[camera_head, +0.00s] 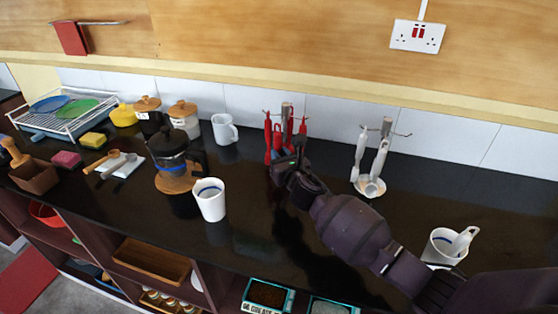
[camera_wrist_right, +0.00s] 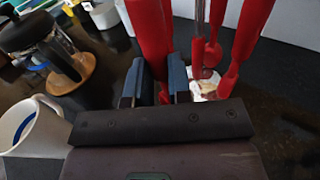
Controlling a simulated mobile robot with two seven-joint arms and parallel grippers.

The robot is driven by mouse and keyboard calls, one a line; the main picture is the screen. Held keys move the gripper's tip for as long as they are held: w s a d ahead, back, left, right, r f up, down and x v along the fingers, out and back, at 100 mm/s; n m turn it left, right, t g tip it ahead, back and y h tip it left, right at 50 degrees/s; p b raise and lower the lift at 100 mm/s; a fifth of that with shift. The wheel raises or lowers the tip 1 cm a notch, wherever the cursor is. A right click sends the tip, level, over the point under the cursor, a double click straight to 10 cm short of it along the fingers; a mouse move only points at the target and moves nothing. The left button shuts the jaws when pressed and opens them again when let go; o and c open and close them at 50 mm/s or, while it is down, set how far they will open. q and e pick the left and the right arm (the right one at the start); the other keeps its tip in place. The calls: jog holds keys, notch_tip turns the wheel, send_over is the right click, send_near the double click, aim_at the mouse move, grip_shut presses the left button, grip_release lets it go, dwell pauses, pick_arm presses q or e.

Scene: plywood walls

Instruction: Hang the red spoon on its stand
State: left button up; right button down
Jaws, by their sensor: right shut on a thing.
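A stand with a metal post (camera_head: 286,107) at the back of the dark counter carries red utensils (camera_head: 267,133). In the head view my right gripper (camera_head: 287,163) reaches in front of this stand and covers its lower part. In the right wrist view my gripper (camera_wrist_right: 158,88) has its two blue-grey fingers on either side of a red utensil (camera_wrist_right: 150,38), which I take to be the red spoon. Its lower end is hidden by the gripper. More red utensils (camera_wrist_right: 248,32) hang just right of it, beside the metal post (camera_wrist_right: 200,30). I cannot tell whether the held one touches its hook.
A second stand with white utensils (camera_head: 382,157) is to the right. A white cup (camera_head: 209,199) and a coffee press (camera_head: 171,150) stand left of my arm. A white container (camera_head: 440,246) is near the front right. The tiled wall (camera_head: 330,128) is close behind.

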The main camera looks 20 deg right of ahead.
jog(key=shift+w+d+f+b, duration=0.25)
jog(key=shift+w+d+b, duration=0.2)
jog(key=shift+w, duration=0.2)
jog(key=shift+w+d+f, duration=0.2)
jog(key=shift+w, duration=0.05)
dwell(0.3)
jog(key=c, duration=1)
grip_release()
jog(key=shift+o, duration=0.2)
jog(key=shift+s, duration=0.1)
jog(key=s+d, duration=0.1)
jog(key=s, duration=0.9)
jog(key=shift+s+r, duration=0.15)
jog(key=shift+s, duration=0.15)
